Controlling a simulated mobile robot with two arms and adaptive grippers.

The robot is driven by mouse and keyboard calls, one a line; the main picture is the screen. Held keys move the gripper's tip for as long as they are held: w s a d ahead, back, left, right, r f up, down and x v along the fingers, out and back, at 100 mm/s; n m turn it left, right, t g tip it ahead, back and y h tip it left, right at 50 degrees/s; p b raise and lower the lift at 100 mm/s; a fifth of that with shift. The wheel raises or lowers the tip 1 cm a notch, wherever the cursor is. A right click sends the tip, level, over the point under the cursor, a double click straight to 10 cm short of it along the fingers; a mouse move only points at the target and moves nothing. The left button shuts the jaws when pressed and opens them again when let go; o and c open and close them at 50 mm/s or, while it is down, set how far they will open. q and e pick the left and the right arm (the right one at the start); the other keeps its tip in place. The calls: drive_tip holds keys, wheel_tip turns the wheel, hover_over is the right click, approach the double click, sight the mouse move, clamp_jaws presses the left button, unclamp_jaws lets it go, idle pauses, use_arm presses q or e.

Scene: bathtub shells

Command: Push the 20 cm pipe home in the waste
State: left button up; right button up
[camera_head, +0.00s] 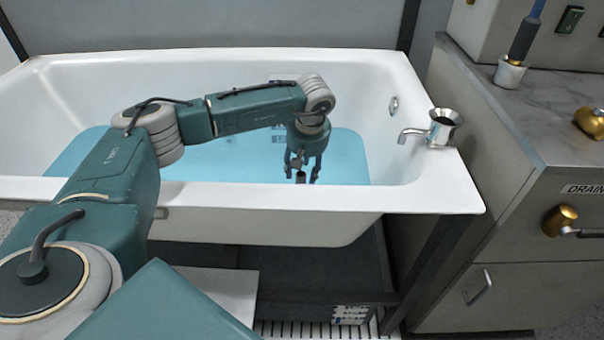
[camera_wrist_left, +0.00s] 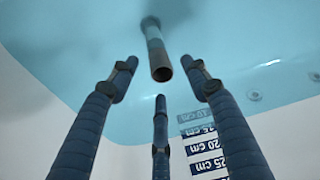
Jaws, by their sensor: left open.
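The pipe (camera_wrist_left: 157,50) stands in the blue water in the left wrist view. My left gripper (camera_head: 303,172) hangs fingers down inside the tub. In the left wrist view its three fingers (camera_wrist_left: 160,84) are spread open around the line of the pipe's top, with no clear contact. In the head view the tub's front rim hides the area below the fingertips. My right gripper is out of view.
The white bathtub (camera_head: 270,197) holds blue water. A depth scale (camera_wrist_left: 205,145) marked in centimetres is on its wall. A chrome tap (camera_head: 437,130) stands on the right rim.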

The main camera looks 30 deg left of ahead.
use_arm(q)
drive_tip(key=v, duration=0.9)
drive_tip(key=shift+r, duration=0.25)
drive_tip(key=shift+s, duration=0.1)
